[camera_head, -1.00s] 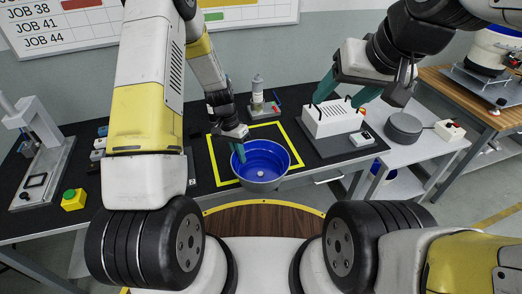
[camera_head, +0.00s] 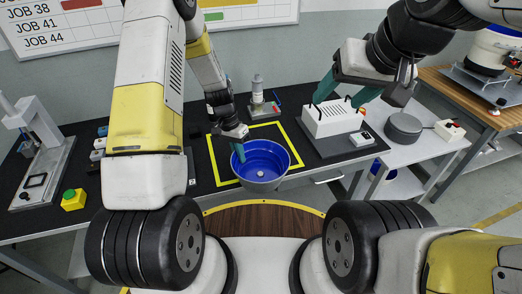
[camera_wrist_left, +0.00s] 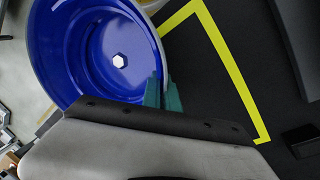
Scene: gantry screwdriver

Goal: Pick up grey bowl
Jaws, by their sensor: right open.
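The grey bowl (camera_head: 262,185) has a blue inside and a grey outer wall. In the head view it is at the front part of the yellow square, near the table's front edge; I cannot tell whether it touches the table. A small white hexagonal shape shows on its bottom. My left gripper (camera_head: 240,150) is at the bowl's left rim. In the left wrist view, its teal fingers (camera_wrist_left: 162,94) are close together on either side of the rim of the bowl (camera_wrist_left: 85,50), shut on it. My right gripper (camera_head: 342,90) is open, above the white box at the right.
The yellow square outline (camera_head: 215,165) lies on the black table (camera_head: 150,190). A white box with handles (camera_head: 332,118) stands right of it, a bottle (camera_head: 258,88) behind. A yellow box with green button (camera_head: 73,199) and a press (camera_head: 42,165) are at left. A round grey thing (camera_head: 403,127) is at right.

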